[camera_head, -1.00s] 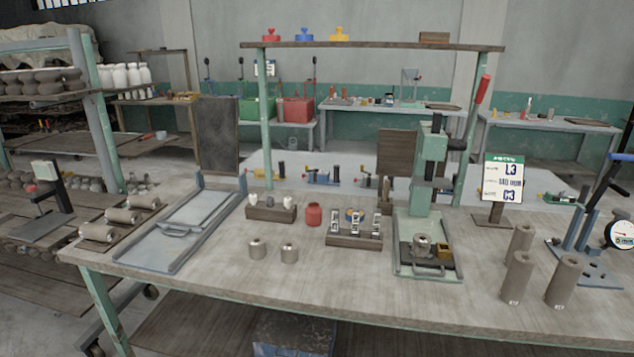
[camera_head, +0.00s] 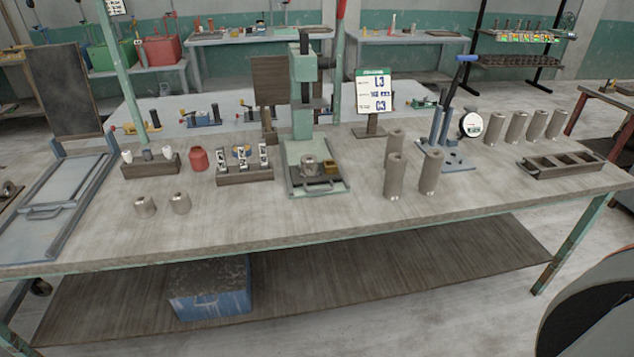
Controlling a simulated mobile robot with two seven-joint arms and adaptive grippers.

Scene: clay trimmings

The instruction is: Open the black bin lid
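A large dark rounded shape (camera_head: 598,312) with a grey curved edge stands at the lower right corner, in front of the bench's right end. The frame cuts it off, and I cannot tell whether it is the black bin or its lid, or whether anything on it is open or shut. No other black bin shows. Neither of my grippers is in view.
A long workbench (camera_head: 270,225) crosses the view, holding a green press (camera_head: 303,110), grey cylinders (camera_head: 428,172), a sign (camera_head: 373,93) and a sliding tray frame (camera_head: 50,212). A blue box (camera_head: 210,292) sits on the lower shelf. Floor shows in front.

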